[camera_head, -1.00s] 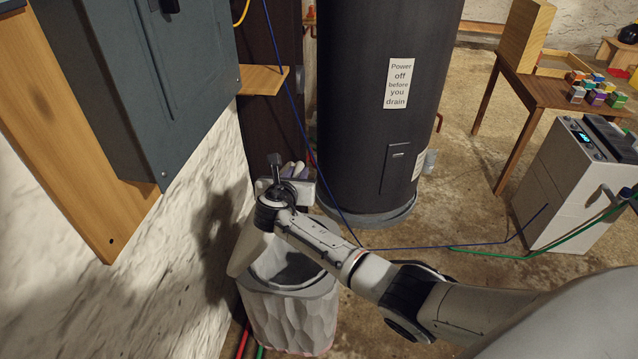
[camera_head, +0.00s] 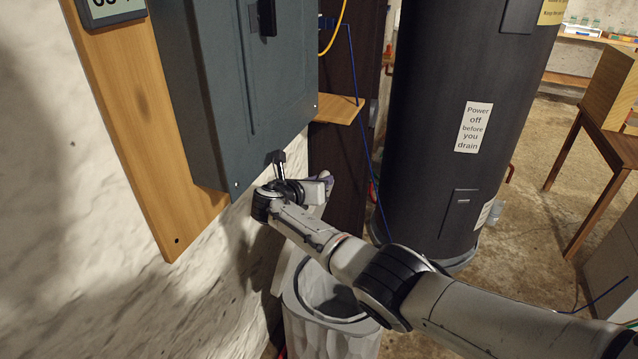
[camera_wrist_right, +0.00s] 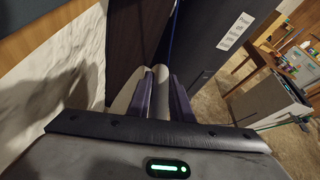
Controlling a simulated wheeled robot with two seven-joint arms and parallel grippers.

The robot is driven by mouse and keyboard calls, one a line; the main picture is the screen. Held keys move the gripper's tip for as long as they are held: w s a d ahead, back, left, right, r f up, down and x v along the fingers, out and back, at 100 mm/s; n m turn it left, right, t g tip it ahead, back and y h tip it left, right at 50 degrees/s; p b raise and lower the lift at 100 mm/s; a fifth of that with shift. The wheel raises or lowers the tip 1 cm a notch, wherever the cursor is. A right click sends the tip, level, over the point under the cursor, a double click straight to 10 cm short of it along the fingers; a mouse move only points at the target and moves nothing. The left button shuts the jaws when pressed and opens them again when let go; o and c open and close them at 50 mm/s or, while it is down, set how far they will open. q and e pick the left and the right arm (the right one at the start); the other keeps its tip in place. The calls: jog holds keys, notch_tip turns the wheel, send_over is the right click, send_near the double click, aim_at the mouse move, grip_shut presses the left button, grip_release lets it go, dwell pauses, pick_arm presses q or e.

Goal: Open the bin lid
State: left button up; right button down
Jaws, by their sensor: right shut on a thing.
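The bin (camera_head: 330,335) is a pale grey faceted bin standing by the rough white wall, with its round dark mouth uncovered. Its pale lid (camera_head: 287,268) is raised on the wall side of the mouth, tilted up steeply. My right arm crosses in front and hides much of the lid and part of the rim. My right gripper (camera_head: 325,186) is above the bin, near the wall. In the right wrist view its fingers (camera_wrist_right: 158,95) are shut on a pale edge, which I take to be the lid. My left gripper is not in view.
A grey electrical panel (camera_head: 235,80) on a wooden board (camera_head: 140,130) hangs on the wall close to my right wrist. A dark water heater (camera_head: 450,160) stands right of the bin. A small wooden shelf (camera_head: 338,110) and a blue cable (camera_head: 362,150) are behind.

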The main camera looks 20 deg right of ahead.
jog(key=c, duration=1.6)
grip_release()
jog(key=shift+d+f, duration=0.1)
jog(key=shift+f, duration=0.1)
jog(key=shift+r, duration=0.1)
jog(key=shift+a+r, duration=0.1)
jog(key=shift+a, duration=0.15)
jog(key=p+v, duration=0.3)
jog(key=v, duration=0.2)
jog(key=shift+s+a+r, duration=0.15)
jog(key=shift+s+a, duration=0.1)
jog(key=shift+s+a+r, duration=0.25)
jog(key=shift+s+a, duration=0.2)
